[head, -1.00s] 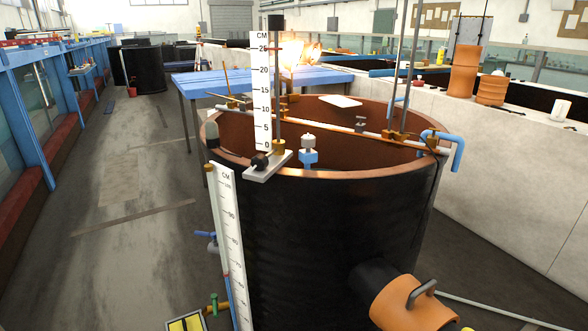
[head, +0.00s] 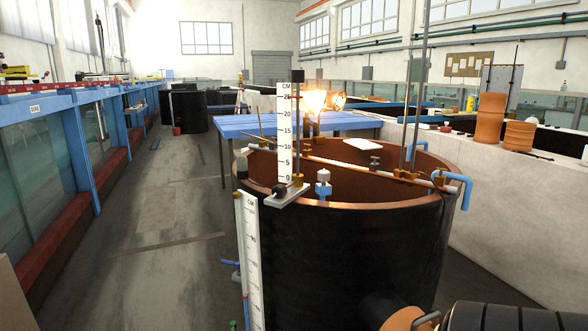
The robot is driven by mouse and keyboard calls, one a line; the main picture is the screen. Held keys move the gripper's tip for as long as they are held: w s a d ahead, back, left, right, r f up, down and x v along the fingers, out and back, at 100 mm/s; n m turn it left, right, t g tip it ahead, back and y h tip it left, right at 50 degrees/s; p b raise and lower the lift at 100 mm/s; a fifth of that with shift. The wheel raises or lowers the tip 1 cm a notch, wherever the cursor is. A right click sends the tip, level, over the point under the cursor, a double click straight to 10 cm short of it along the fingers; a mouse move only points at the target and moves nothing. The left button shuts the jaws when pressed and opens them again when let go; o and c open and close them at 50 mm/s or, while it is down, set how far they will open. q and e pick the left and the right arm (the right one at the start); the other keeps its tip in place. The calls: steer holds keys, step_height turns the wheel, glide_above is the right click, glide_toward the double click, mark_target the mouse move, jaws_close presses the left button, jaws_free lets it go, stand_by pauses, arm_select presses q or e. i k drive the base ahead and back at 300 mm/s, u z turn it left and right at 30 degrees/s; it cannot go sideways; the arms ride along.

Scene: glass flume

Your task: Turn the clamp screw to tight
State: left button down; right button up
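A round black tank (head: 345,250) with a copper-coloured rim stands right of centre. An upright white centimetre scale (head: 284,140) stands on a pale base plate (head: 290,196) on the tank's near left rim. A small dark knob (head: 279,191) sits at the foot of this scale; it looks like a clamp screw, but its turn position is too small to tell. Another small dark knob (head: 375,162) sits at the cross bar (head: 350,163) over the tank. Neither of my grippers is in view.
A second white scale (head: 250,260) runs down the tank's outside. An orange pipe end (head: 405,320) and a black ribbed cylinder (head: 515,317) are at the bottom right. A blue table (head: 250,125) stands behind the tank. The floor (head: 150,260) on the left is mostly clear, beside a blue-framed glass flume.

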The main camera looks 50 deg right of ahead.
mark_target(323, 175)
steer(key=z, duration=0.2)
steer(key=i, duration=1.15)
steer(key=z, duration=0.75)
